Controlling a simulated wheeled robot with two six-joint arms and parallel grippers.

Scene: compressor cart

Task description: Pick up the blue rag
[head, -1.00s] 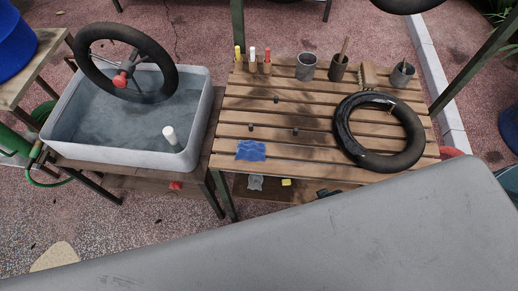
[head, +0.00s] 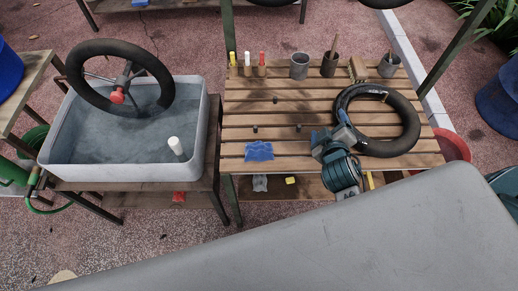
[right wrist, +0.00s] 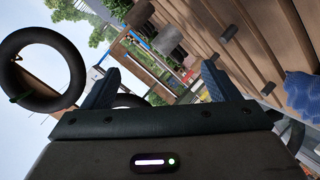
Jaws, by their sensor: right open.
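The blue rag (head: 259,151) lies flat and crumpled near the front left edge of the slatted wooden table (head: 236,121). My right gripper (head: 330,133) is above the table's front right part, to the right of the rag and apart from it, beside the black tube. In the right wrist view the gripper (right wrist: 155,85) is open and empty. There the rag (right wrist: 302,95) shows at the right edge, outside the jaws. My left gripper is not in view.
A black inner tube (head: 408,124) lies on the table's right. Cans (head: 299,66) and markers (head: 247,63) stand along the back. A water basin (head: 115,172) with a wheel (head: 90,54) is at left. A grey surface (head: 330,235) fills the foreground.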

